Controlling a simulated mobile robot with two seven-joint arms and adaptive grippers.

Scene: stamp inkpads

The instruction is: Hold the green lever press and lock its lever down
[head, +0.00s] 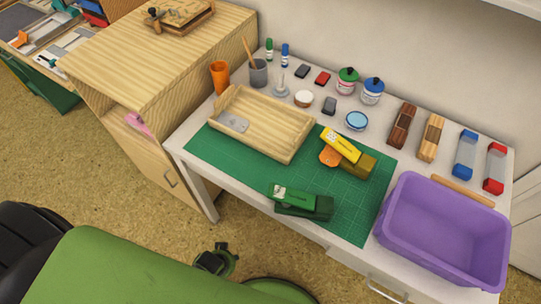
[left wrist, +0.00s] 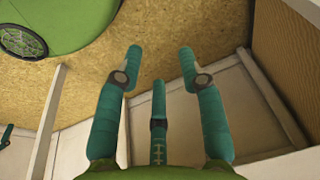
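The green lever press (head: 312,208) stands at the front edge of the green cutting mat (head: 225,155). Its bright green lever (head: 293,193) lies over the darker body, with its left part apparently raised. Whether a lock holds it cannot be told. My left gripper (left wrist: 161,65) shows in the left wrist view with its teal fingers spread apart and nothing between them. That view shows floor below it and no press. My right gripper is not in view.
A yellow lever press (head: 342,146) stands behind the green one. A wooden tray (head: 291,154) is at the mat's back left, and a purple bin (head: 440,270) at the right. Inkpads, bottles and blocks line the table's back. The mat right of the green press is clear.

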